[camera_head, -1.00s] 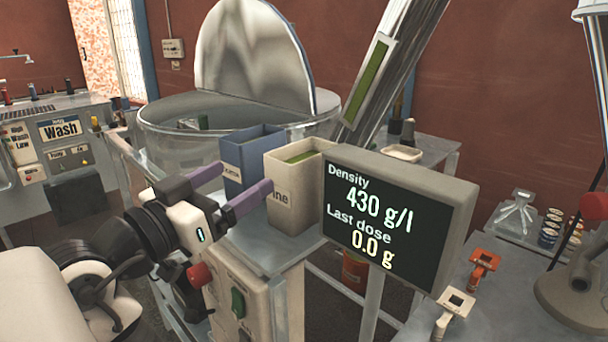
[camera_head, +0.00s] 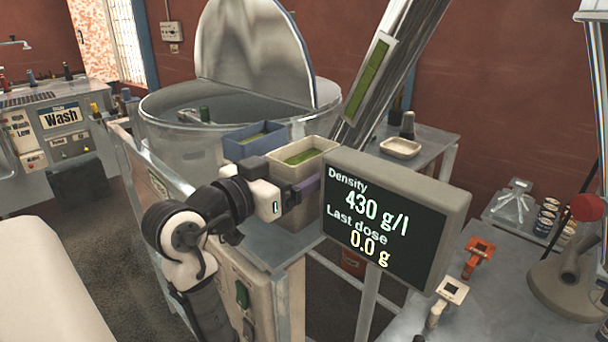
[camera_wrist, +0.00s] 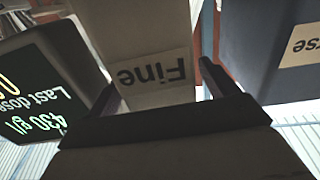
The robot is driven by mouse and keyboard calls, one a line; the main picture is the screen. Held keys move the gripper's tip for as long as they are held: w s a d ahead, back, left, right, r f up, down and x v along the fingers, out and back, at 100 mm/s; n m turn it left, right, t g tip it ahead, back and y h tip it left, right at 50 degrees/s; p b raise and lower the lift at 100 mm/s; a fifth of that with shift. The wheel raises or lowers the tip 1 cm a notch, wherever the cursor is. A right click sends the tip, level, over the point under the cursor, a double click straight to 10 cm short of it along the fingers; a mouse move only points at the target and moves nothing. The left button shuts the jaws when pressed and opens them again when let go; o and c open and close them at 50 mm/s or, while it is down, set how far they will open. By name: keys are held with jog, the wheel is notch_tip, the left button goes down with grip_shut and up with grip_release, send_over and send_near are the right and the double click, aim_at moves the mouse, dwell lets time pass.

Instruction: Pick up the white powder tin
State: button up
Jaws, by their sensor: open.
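The white powder tin (camera_head: 283,172) is an open-topped cream box with green powder inside, standing upright on the metal stand beside the display. The wrist view shows its front with the upside-down label "Fine" (camera_wrist: 152,73). My gripper (camera_head: 288,188) is open at the tin's front, with one finger on each side of it. One purple finger shows by the tin's right side in the head view; the other is mostly hidden. I cannot tell whether the fingers touch the tin.
A blue tin (camera_head: 240,146) with green powder stands close on the left; its label is partly visible in the wrist view (camera_wrist: 300,46). The density display (camera_head: 390,220) is close on the right. A large steel drum (camera_head: 165,125) with raised lid stands behind.

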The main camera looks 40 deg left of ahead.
jog(key=shift+w, duration=1.15)
jog(key=c, duration=1.4)
jog(key=shift+o, duration=0.2)
jog(key=shift+r, duration=0.1)
